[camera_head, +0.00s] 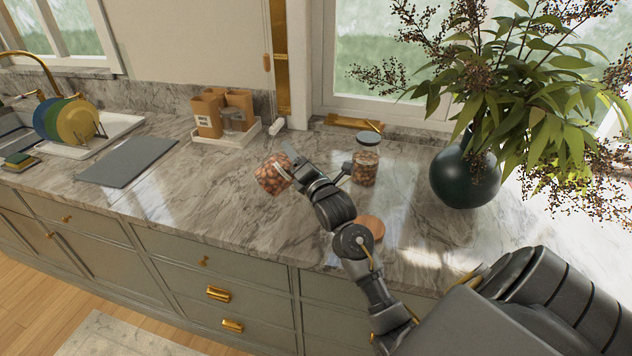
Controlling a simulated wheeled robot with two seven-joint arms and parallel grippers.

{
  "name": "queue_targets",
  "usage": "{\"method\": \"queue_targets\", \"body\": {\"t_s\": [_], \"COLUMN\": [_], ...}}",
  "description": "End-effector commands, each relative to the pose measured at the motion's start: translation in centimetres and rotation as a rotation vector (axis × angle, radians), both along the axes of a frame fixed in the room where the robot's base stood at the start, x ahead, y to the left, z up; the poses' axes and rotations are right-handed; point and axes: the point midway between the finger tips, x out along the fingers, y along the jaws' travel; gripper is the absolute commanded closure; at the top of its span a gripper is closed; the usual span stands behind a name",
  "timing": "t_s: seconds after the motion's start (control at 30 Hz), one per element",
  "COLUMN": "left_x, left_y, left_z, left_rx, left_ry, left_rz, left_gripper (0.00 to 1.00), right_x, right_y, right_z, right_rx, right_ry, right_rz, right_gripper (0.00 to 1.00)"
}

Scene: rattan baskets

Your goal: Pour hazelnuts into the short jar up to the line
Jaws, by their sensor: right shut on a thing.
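A clear jar of brown hazelnuts (271,177) is held tilted above the counter, left of the arm. My right gripper (291,166) is shut on it at its right side. The gripper partly hides the jar, and I cannot tell which end is its mouth. A second clear jar (365,164) stands upright on the counter to the right of the gripper, with brown nuts in it and a dark rim or lid on top. I cannot make out a fill line on either jar. My left gripper is not in view.
A round wooden lid (371,227) lies near the front edge, partly behind my arm. A dark vase (465,176) with a leafy plant stands right. A tray (228,138) with wooden boxes is at the back. A grey board (128,162) lies left; the counter between is clear.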

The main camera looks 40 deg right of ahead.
Motion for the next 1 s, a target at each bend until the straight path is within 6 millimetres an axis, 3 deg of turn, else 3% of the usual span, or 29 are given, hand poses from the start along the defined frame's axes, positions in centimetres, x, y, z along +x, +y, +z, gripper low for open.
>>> {"method": "queue_targets", "body": {"t_s": [1.0], "left_x": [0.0], "left_y": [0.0], "left_z": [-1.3], "left_rx": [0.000], "left_ry": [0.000], "left_rz": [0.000], "left_gripper": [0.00], "right_x": [-0.1], "right_y": [-0.3], "right_z": [-0.6], "right_rx": [0.106], "right_ry": [-0.042], "right_rz": [-0.001], "right_gripper": [1.00]}}
